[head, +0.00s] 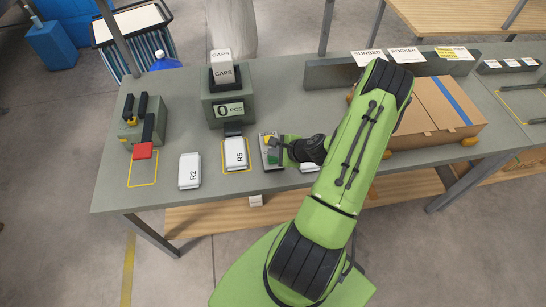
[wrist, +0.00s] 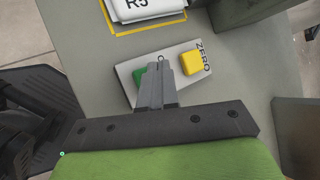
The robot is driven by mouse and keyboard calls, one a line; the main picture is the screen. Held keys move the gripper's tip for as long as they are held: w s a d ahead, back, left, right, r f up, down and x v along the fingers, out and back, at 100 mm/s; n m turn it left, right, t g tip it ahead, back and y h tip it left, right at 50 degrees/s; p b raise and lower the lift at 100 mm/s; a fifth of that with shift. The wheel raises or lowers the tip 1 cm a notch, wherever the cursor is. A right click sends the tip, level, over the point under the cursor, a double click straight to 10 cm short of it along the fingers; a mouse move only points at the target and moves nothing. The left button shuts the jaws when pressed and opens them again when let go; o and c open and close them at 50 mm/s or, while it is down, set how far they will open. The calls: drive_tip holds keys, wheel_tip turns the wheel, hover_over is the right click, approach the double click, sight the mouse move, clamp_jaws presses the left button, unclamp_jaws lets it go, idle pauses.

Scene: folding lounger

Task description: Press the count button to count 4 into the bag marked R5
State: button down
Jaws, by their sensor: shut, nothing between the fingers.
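A button panel (head: 270,150) lies on the bench, partly hidden by my arm. In the wrist view the panel (wrist: 126,75) has a green button (wrist: 138,74) and a yellow button (wrist: 192,64) marked ZERO. My gripper (wrist: 157,70) is shut and empty, its fingertips over the panel, covering part of the green button and most of its label. I cannot tell whether they touch it. The white bag marked R5 (head: 236,153) lies inside a yellow outline before the CAPS dispenser (head: 228,92); it also shows in the wrist view (wrist: 145,8). The dispenser's display (head: 229,110) reads 0 PCS.
A white bag marked R2 (head: 190,171) lies left of R5. A grey device with a red part (head: 143,151) stands at the far left. A cardboard box (head: 437,108) is right of my arm. Another white bag is mostly hidden behind my arm.

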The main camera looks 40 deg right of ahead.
sight(275, 159)
drive_tip(key=shift+f, duration=0.1)
idle(0.6)
drive_tip(key=shift+f+b, duration=0.35)
drive_tip(key=shift+b, duration=0.1)
drive_tip(key=shift+f+b, duration=0.45)
drive_tip(key=shift+f, duration=0.05)
idle(0.4)
drive_tip(key=shift+r+p, duration=0.75)
drive_tip(key=shift+r, duration=0.2)
drive_tip(key=shift+r, duration=0.1)
wheel_tip(275, 159, up, 5)
drive_tip(key=p, duration=0.4)
idle(0.6)
